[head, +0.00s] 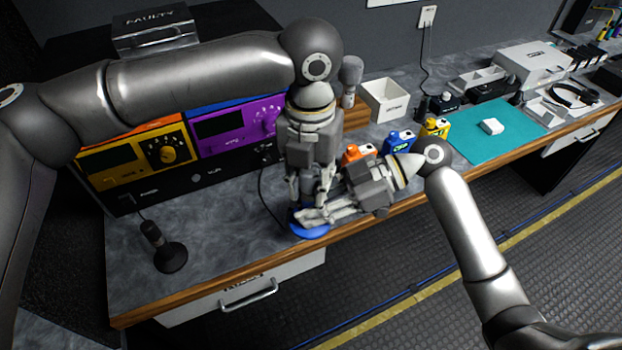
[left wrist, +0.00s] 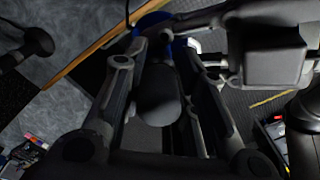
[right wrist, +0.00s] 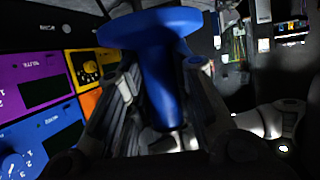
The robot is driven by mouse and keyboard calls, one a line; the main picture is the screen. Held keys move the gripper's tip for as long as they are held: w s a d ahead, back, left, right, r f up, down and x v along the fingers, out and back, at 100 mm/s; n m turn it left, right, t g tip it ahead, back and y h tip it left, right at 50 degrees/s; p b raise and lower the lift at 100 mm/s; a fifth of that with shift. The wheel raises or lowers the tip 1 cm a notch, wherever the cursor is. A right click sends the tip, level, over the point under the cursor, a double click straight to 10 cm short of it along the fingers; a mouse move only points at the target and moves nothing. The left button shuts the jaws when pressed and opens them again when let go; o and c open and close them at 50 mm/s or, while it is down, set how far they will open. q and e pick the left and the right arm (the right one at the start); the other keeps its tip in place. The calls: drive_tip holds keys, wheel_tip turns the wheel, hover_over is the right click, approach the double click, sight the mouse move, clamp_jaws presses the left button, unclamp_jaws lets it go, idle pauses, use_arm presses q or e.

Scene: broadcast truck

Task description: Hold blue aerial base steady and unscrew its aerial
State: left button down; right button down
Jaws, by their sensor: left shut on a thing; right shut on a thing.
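The blue aerial base (head: 312,232) is at the bench's front edge, largely covered by my grippers. In the right wrist view its wide blue disc (right wrist: 150,27) and stem (right wrist: 164,85) show. My right gripper (head: 306,216) comes in from the right and is shut on the stem. My left gripper (head: 309,200) points down from above and is shut on the dark, round-ended aerial (left wrist: 158,98), between its fingers in the left wrist view. The joint between aerial and base is hidden, so I cannot tell whether they are still threaded together.
A black desk microphone (head: 166,252) stands on the bench at left. Coloured rack units (head: 236,127) stand behind it. A teal mat (head: 497,137) lies farther right.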

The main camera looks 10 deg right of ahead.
sight(312, 169)
use_arm(q)
drive_tip(key=c, duration=1.2)
unclamp_jaws()
drive_tip(key=shift+s+d, duration=0.1)
drive_tip(key=shift+d, duration=0.05)
drive_tip(key=shift+o, duration=0.2)
drive_tip(key=shift+r, duration=0.1)
wheel_tip(312, 169, up, 4)
drive_tip(key=shift+r, duration=0.15)
drive_tip(key=shift+c, duration=0.4)
drive_tip(key=r+m, duration=0.3)
drive_tip(key=m, duration=0.1)
drive_tip(key=shift+a+r, duration=0.1)
drive_tip(key=shift+a, duration=0.15)
drive_tip(key=shift+f+m, duration=0.3)
drive_tip(key=shift+f, duration=3.55)
